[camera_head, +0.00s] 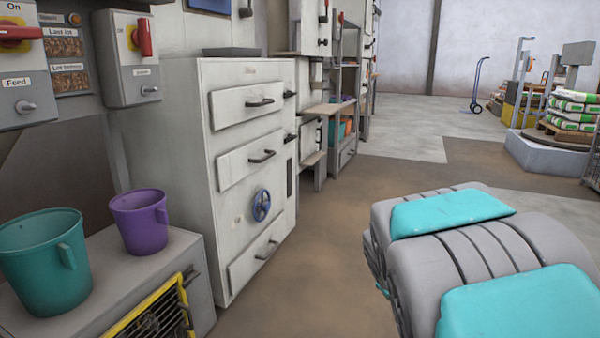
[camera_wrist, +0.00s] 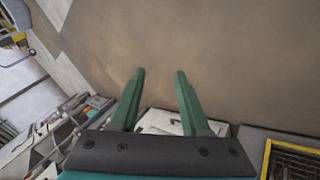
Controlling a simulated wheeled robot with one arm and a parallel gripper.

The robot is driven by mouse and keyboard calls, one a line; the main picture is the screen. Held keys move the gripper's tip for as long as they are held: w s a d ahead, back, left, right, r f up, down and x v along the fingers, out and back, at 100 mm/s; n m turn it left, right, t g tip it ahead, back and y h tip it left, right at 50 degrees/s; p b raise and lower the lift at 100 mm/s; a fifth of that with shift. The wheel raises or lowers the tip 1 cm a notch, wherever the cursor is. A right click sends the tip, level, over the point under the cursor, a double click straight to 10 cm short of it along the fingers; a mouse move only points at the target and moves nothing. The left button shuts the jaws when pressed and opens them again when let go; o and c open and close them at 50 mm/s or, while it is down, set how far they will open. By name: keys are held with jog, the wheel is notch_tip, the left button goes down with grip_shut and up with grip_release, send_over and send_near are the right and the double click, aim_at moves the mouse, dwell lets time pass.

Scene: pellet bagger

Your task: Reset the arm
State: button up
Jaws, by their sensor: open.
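My gripper (camera_wrist: 160,75) shows in the wrist view with two green fingers spread apart. It is open, and nothing is between the fingers. Brown floor (camera_wrist: 200,50) lies beyond the fingertips. In the head view my own grey and turquoise arm links fill the lower right, and the gripper itself is not visible there.
A white drawer cabinet (camera_head: 228,130) with a blue handwheel stands at centre left. A teal bucket (camera_head: 45,265) and a purple bucket (camera_head: 140,222) stand on a grey unit at lower left. Red-switch boxes (camera_head: 128,60) hang above. Stacked sacks (camera_head: 572,110) are far right. Floor between is clear.

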jog(key=s+a+m+g+y, duration=0.1)
jog(key=s+a+m+g, duration=0.15)
jog(key=s, duration=1.05)
jog(key=s+a+m+g+y, duration=0.1)
jog(key=s+a+m+g, duration=0.15)
jog(key=s, duration=0.95)
jog(key=s+a+m+g+y, duration=0.15)
jog(key=s+g, duration=0.25)
jog(key=s, duration=0.9)
notch_tip(320, 180, up, 13)
jog(key=p, duration=1.4)
jog(key=shift+w+a+m, duration=0.2)
jog(key=shift+a+m, duration=0.05)
jog(key=shift+m, duration=0.2)
jog(key=shift+a+f, duration=0.1)
jog(key=shift+f, duration=0.05)
